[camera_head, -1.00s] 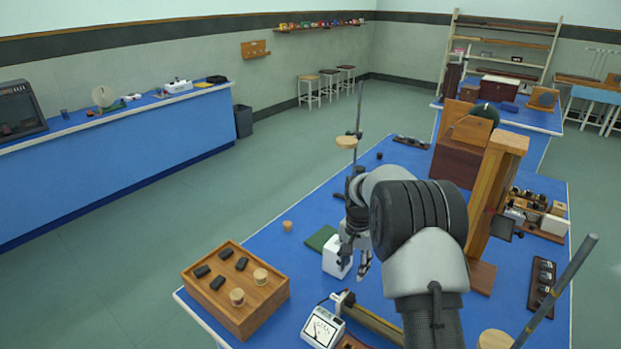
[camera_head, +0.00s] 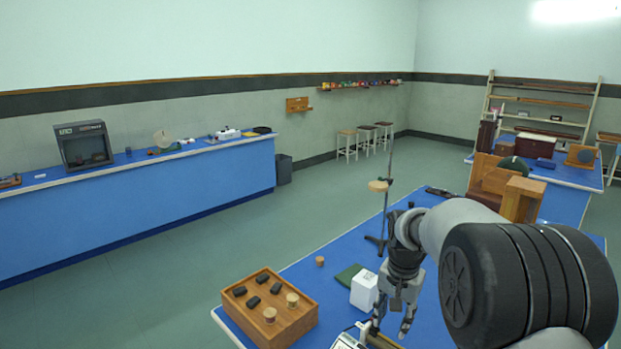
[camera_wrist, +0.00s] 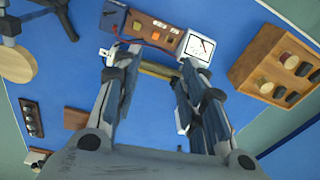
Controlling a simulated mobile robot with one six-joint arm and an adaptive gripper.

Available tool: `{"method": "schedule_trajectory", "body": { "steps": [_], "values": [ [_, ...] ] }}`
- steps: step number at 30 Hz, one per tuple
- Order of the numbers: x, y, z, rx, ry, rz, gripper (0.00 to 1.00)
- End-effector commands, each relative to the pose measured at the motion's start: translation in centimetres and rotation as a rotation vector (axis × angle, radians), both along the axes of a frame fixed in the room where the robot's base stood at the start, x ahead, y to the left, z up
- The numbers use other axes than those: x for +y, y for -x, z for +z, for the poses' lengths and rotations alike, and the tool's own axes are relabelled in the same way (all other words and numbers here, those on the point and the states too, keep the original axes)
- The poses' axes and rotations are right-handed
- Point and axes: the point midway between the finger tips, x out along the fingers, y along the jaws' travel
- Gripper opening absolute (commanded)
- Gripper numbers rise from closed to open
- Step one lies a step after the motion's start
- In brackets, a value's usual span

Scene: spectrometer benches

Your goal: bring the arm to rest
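My gripper (camera_head: 392,315) hangs over the blue bench (camera_head: 335,245), pointing down, with my arm reaching in from the lower right. In the wrist view my gripper (camera_wrist: 155,75) has its two fingers spread apart, with a clear gap and nothing held between them. Below and beyond the fingertips lie a white meter (camera_wrist: 198,47) and a board with coloured squares (camera_wrist: 152,32). In the head view the white box (camera_head: 364,290) stands just left of my gripper.
A wooden tray (camera_head: 283,338) with black pieces and corks sits at the bench's near left. A retort stand (camera_head: 386,215) rises behind my gripper. A wooden block structure (camera_head: 520,202) stands to the right. Open floor (camera_head: 150,290) lies left of the bench.

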Motion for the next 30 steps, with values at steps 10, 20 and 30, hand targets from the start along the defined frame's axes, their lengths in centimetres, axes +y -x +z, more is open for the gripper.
{"method": "schedule_trajectory", "body": {
  "steps": [10, 20, 30],
  "values": [
    [2.5, 12.0, 9.3, -0.125, 0.041, 0.237, 0.38],
    [4.2, 25.8, 10.3, -0.245, 0.105, 0.473, 0.38],
    [4.7, 32.4, 7.4, -0.305, 0.149, 0.603, 0.38]
  ]
}}
